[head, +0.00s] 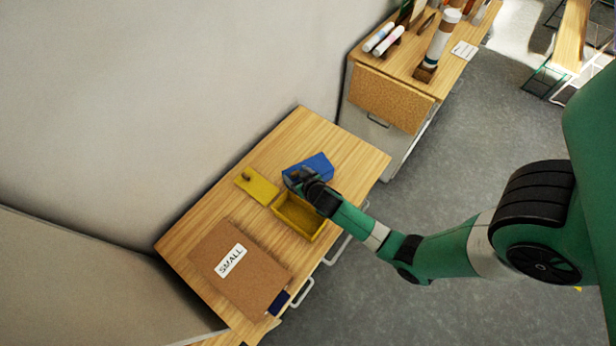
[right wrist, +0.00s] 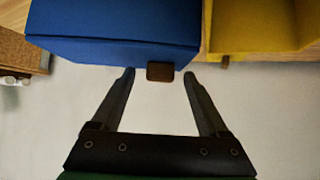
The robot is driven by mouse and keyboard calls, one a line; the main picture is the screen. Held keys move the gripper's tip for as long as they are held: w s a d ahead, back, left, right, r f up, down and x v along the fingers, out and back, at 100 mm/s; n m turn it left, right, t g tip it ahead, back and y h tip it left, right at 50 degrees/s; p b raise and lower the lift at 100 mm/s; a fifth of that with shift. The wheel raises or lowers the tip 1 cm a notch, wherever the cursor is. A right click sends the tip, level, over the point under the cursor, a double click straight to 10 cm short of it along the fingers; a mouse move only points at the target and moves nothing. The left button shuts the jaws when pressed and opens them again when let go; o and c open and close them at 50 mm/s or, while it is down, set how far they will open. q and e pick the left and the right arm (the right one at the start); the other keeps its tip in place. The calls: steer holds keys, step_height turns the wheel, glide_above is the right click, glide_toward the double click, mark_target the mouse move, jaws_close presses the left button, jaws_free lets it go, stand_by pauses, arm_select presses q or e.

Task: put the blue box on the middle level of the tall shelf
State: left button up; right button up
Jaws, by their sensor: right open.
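The blue box (head: 318,164) sits on the wooden top of a table (head: 345,155), behind an open yellow box. My right gripper (head: 300,178) is right beside the blue box in the head view and covers part of it. In the right wrist view the blue box (right wrist: 110,25) fills the upper left. A small brown knob (right wrist: 160,72) on its lower edge shows between the tips of my open right gripper (right wrist: 159,76). I cannot tell whether the fingers touch it. I cannot make out the tall shelf in these frames. My left gripper is not in view.
The yellow box (head: 293,222) stands next to my gripper, with a yellow lid (head: 260,188) to its left. A cork board marked SMALL (head: 240,285) covers the near part of the tabletop. A second cabinet (head: 390,98) with bottles stands behind. A wall (head: 150,100) borders the left.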

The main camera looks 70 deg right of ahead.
jaws_close()
stand_by(0.3)
steer(key=shift+r, duration=0.1)
step_height(320, 180, up, 18)
steer(key=p, duration=1)
steer(key=shift+p, duration=0.4)
